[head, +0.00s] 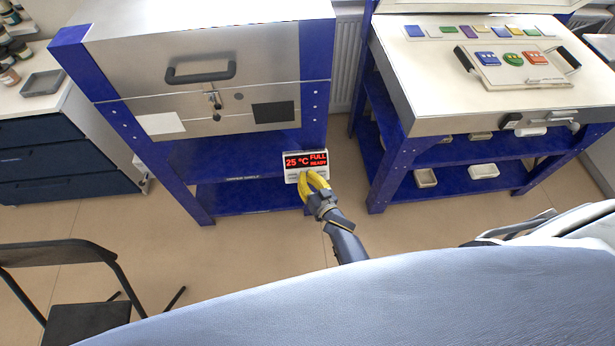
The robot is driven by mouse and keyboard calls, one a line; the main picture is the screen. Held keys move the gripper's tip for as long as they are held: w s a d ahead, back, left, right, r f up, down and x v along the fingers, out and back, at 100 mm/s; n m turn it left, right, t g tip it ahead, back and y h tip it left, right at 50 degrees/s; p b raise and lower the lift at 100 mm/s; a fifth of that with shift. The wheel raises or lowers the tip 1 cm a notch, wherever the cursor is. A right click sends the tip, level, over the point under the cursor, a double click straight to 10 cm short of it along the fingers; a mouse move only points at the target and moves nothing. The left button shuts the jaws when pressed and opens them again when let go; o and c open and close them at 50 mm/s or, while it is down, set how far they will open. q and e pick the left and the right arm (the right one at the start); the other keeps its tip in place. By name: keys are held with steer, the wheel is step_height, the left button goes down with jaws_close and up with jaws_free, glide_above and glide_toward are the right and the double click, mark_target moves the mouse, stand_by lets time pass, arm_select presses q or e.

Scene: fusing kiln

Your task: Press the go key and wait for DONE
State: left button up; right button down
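The kiln controller (306,160) is a small white box on the right front leg of the kiln stand. Its red display reads 25 °C, FULL and READY. A row of keys runs below the display. My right gripper (307,175), with yellow fingers, is at the controller's lower edge and covers part of the key row. The go key cannot be told apart, and I cannot tell whether the fingertips touch a key. The fingers are too small and overlapped to show whether they are open or shut. My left gripper is out of view.
The steel kiln (215,65) with a dark handle stands on a blue frame, its lid down. To the right, a worktable (420,75) carries a board (520,75) with coloured glass pieces. A dark chair (75,270) stands at lower left. Floor before the kiln is clear.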

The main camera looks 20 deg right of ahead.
steer(key=shift+w+d+f, duration=0.15)
steer(key=shift+w+f, duration=0.35)
steer(key=shift+w, duration=0.2)
stand_by(1.8)
steer(key=shift+s+r, duration=0.1)
steer(key=shift+s, duration=0.05)
steer(key=shift+s+r, duration=0.4)
steer(key=shift+s, duration=0.15)
stand_by(0.4)
steer(key=shift+s+a+r, duration=0.25)
steer(key=shift+s+r, duration=0.55)
steer(key=shift+s, duration=0.2)
steer(key=shift+s+a+r, duration=0.2)
steer(key=shift+s+r, duration=0.55)
steer(key=shift+s, duration=0.2)
